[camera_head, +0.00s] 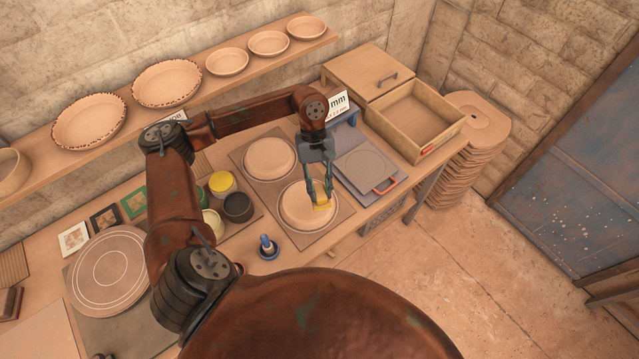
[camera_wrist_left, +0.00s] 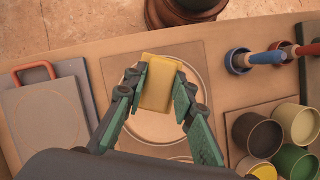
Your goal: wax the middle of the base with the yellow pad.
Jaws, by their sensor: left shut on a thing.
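The yellow pad (camera_head: 323,206) is a small block between the fingers of my left gripper (camera_head: 322,196), which is shut on it. It also shows in the left wrist view (camera_wrist_left: 158,84), clasped from both sides by the green-padded fingers. Under the pad is a round, pale clay base (camera_head: 295,207) on a square board, nearer to me than a second round base (camera_head: 269,158). In the head view the pad is over the right part of the near base. I cannot tell whether it touches. The pad and fingers hide part of the base. My right gripper is not in view.
Several pots, including a yellow-topped one (camera_head: 222,183) and a dark one (camera_head: 238,207), stand left of the base. A blue holder (camera_head: 267,246) stands near the front edge. A grey press plate (camera_head: 365,168) with a red handle lies to the right, before an open drawer box (camera_head: 415,115).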

